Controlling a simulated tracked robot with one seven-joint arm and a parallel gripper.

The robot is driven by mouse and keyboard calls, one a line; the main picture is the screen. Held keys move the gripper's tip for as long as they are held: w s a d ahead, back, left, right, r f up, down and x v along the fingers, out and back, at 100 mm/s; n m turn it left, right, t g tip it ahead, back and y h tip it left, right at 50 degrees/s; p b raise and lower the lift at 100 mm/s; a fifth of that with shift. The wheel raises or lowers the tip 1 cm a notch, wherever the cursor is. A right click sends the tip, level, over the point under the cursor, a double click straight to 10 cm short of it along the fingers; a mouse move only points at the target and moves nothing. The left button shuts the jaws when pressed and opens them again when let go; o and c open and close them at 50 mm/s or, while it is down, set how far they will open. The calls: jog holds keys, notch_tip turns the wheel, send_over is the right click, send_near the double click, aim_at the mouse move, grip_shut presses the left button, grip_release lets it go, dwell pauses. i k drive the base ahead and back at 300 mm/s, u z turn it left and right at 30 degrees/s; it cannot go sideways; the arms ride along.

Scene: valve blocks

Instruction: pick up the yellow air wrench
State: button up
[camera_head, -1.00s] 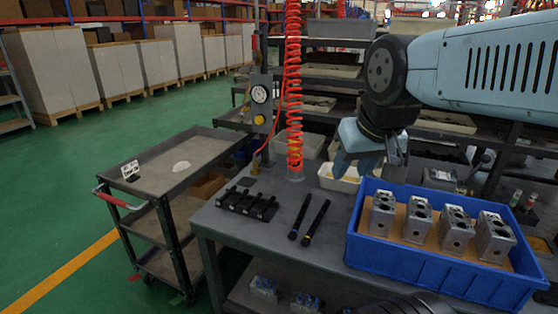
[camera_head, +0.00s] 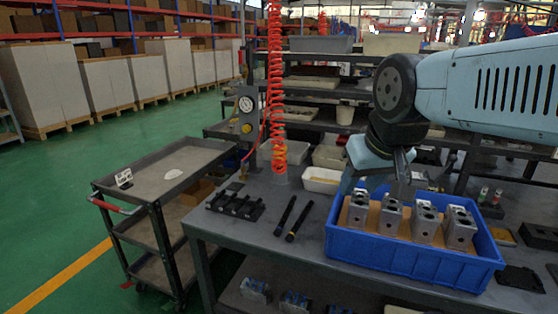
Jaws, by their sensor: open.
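I cannot make out a yellow air wrench in this view. My gripper (camera_head: 376,190) is at the right of centre, pointing down with its fingers apart and nothing seen between them. It overlaps the back left part of a blue crate (camera_head: 400,257) in the picture; how high it is above the crate is hard to tell. Two dark, rod-like tools, one (camera_head: 285,215) and another (camera_head: 299,221), lie side by side on the grey workbench (camera_head: 262,243), left of the crate.
Several metal valve blocks (camera_head: 459,228) stand in the crate. A black rack (camera_head: 235,204) lies on the bench at left. A red coiled hose (camera_head: 276,90) hangs above the bench, beside a gauge (camera_head: 246,104). A grey cart (camera_head: 165,165) stands at left. Shelving fills the back.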

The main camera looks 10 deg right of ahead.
aim_at(284, 148)
jog(key=z, duration=0.05)
jog(key=i, duration=0.9)
jog(key=u, duration=0.1)
